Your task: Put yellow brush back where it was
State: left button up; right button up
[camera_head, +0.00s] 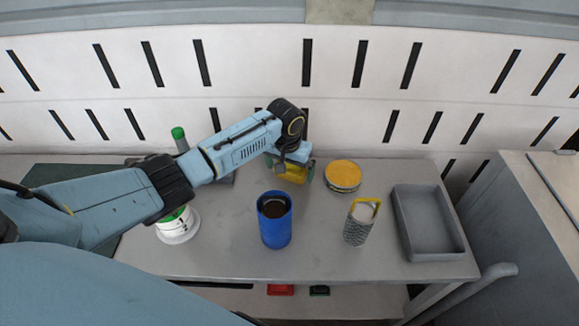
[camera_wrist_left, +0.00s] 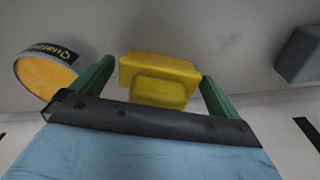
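The yellow brush (camera_head: 291,173) is at the back middle of the table, partly hidden by my left gripper. In the left wrist view the yellow brush (camera_wrist_left: 162,80) shows as a yellow block between the two green fingers. My left gripper (camera_head: 289,168) is above the back of the table; it also shows in the left wrist view (camera_wrist_left: 157,72). Its fingers are wide apart on either side of the brush, with a narrow gap at the left finger. I cannot tell whether the brush rests on the table. My right gripper is not in view.
A yellow-topped round tin (camera_head: 342,174) is right of the brush. A blue container (camera_head: 275,224) stands in front, with a grater (camera_head: 358,224) and a grey tray (camera_head: 430,222) to the right. A white, green-topped container (camera_head: 177,225) and green-capped bottle (camera_head: 179,138) are left.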

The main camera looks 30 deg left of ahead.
pick_arm(q)
jog(key=shift+r, duration=0.15)
notch_tip(320, 180, up, 12)
jog(key=s+p, duration=0.1)
jog(key=p, duration=0.2)
jog(key=shift+s, duration=0.2)
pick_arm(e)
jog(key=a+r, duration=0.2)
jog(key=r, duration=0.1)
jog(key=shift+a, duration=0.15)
